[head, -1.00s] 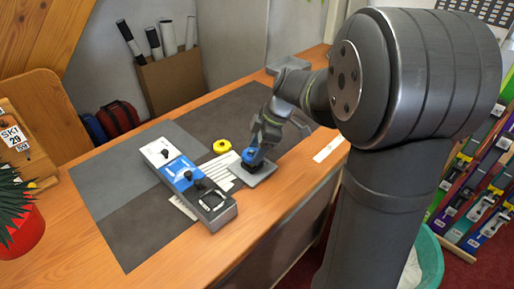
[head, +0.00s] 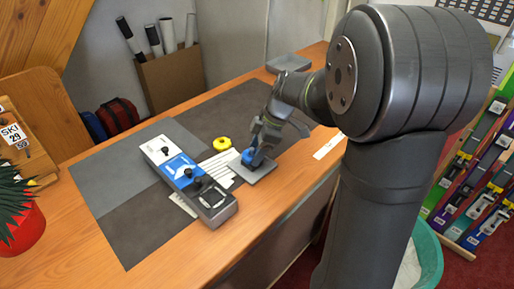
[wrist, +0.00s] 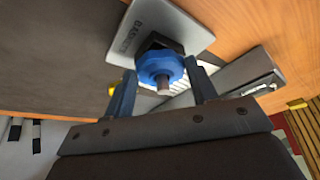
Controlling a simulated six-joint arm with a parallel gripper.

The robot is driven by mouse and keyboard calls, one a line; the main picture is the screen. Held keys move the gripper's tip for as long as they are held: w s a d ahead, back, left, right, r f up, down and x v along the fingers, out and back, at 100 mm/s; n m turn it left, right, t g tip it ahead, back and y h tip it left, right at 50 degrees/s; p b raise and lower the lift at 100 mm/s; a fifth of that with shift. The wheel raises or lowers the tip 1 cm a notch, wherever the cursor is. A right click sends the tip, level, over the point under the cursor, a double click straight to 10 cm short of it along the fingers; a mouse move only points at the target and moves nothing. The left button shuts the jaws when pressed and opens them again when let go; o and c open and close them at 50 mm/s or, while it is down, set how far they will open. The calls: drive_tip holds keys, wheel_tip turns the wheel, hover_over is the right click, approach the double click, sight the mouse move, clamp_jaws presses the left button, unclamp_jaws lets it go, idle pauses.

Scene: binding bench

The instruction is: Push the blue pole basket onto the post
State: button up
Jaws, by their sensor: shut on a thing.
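The blue pole basket (wrist: 160,67) is a lobed ring between the two fingers of my gripper (wrist: 162,88) in the wrist view. My gripper is shut on it. A dark block (wrist: 158,43) lies behind the ring, on a grey lettered plate (wrist: 183,20). How far down the ring sits cannot be told. In the head view the basket (head: 248,157) is a small blue patch at my gripper (head: 251,160), over the plate (head: 264,173).
A long case with white, blue and grey sections and black knobs (head: 186,181) lies left of the plate. A yellow ring (head: 222,143) lies behind, near white strips. A grey tray (head: 288,63) stands at the back. The dark mat (head: 130,230) is mostly clear.

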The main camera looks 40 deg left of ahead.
drive_tip(key=o, duration=1)
drive_tip(key=shift+o, duration=0.6)
drive_tip(key=shift+o, duration=1.1)
wheel_tip(320, 180, up, 12)
drive_tip(key=shift+f, duration=0.25)
